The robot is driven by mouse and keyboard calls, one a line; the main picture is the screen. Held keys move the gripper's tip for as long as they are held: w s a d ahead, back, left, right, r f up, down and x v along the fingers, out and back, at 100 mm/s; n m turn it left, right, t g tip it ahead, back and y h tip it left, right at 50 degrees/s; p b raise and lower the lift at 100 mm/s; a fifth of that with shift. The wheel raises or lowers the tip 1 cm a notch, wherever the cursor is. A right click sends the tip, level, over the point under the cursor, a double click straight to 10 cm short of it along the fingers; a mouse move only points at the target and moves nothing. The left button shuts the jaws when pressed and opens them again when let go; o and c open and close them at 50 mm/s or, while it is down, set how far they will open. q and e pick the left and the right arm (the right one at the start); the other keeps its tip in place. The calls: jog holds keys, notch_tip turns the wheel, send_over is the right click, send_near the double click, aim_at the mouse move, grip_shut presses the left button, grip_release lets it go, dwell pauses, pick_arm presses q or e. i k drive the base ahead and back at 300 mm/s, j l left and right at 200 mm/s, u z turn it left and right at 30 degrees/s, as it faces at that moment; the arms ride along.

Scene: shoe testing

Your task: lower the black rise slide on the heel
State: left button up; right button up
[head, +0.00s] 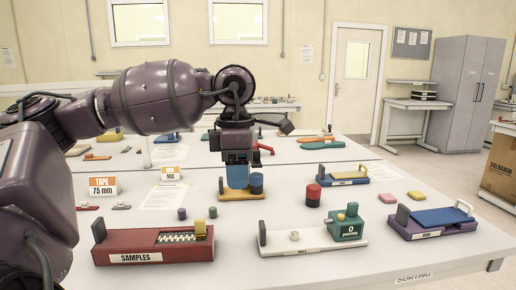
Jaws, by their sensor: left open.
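My left gripper (238,161) hangs pointing down at the table's centre, with its arm coming in from the left. It is open, just above a blue block (237,176) on an orange-yellow base (243,195). Whether the fingers touch the block cannot be told. A small black upright piece (221,187) stands at that base's left end. A white base (310,242) in front has a black upright plate (262,233) at its left end and a green block (347,224) at its right. Its label is too small to read surely, so I cannot tell which device is the heel. My right gripper is not in view.
A red SAMPLES tray (130,244) stands front left, a purple base with a blue top (440,217) at right. The front edge strip is clear.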

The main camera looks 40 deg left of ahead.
aim_at(256, 163)
jog(key=i+j, duration=0.55)
jog(key=j, duration=0.15)
jog(key=i+j, duration=0.55)
jog(key=j, duration=0.15)
